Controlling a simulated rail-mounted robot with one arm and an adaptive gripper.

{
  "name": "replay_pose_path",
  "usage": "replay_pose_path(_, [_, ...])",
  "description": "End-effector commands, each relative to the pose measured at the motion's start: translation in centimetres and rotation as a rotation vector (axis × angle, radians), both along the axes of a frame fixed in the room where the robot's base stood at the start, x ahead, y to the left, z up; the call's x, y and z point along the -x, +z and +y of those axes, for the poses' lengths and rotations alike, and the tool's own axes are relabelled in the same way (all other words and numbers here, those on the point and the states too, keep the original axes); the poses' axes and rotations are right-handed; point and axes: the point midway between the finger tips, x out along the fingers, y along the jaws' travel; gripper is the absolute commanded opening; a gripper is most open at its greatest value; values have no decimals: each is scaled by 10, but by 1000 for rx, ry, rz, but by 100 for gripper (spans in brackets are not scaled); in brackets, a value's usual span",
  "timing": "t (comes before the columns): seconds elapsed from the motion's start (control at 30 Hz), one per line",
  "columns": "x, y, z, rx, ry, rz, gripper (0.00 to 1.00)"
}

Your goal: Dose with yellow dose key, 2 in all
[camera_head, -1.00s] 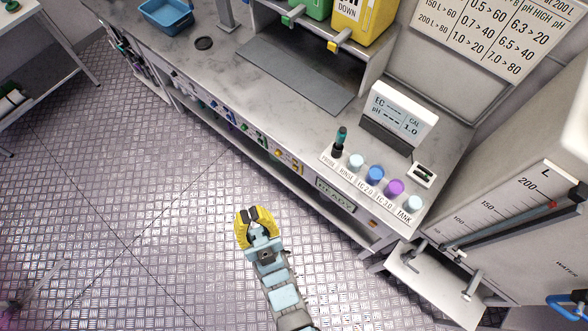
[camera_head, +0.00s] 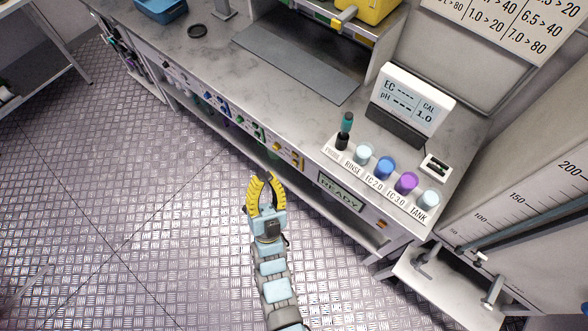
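The yellow dose keys (camera_head: 287,156) are on a panel along the front edge of the bench, at the right end of a row of coloured keys. Which small key is which is hard to make out at this size. My gripper (camera_head: 264,178) has yellow curved fingers with a gap between them and holds nothing. It is in front of the bench, just below and left of the yellow keys in the picture, and appears apart from them. The sign (camera_head: 340,193) right of the keys reads READY.
Green keys (camera_head: 250,131) and blue keys (camera_head: 216,105) sit farther left. On the bench stand a probe (camera_head: 345,130), several cups including a purple one (camera_head: 405,183), and a meter (camera_head: 414,98) with dashes for EC and pH. A yellow container (camera_head: 372,10) stands above. The floor left is clear.

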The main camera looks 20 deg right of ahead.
Motion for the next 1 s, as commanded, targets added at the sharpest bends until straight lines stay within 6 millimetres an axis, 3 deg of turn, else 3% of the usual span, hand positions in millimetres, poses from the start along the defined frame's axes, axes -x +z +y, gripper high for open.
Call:
replay_pose_path(0.03, [-5, -21, -4, -19, 1, 13, 0])
replay_pose_path(1.0, [-110, -265, -53, -417, 112, 274, 0])
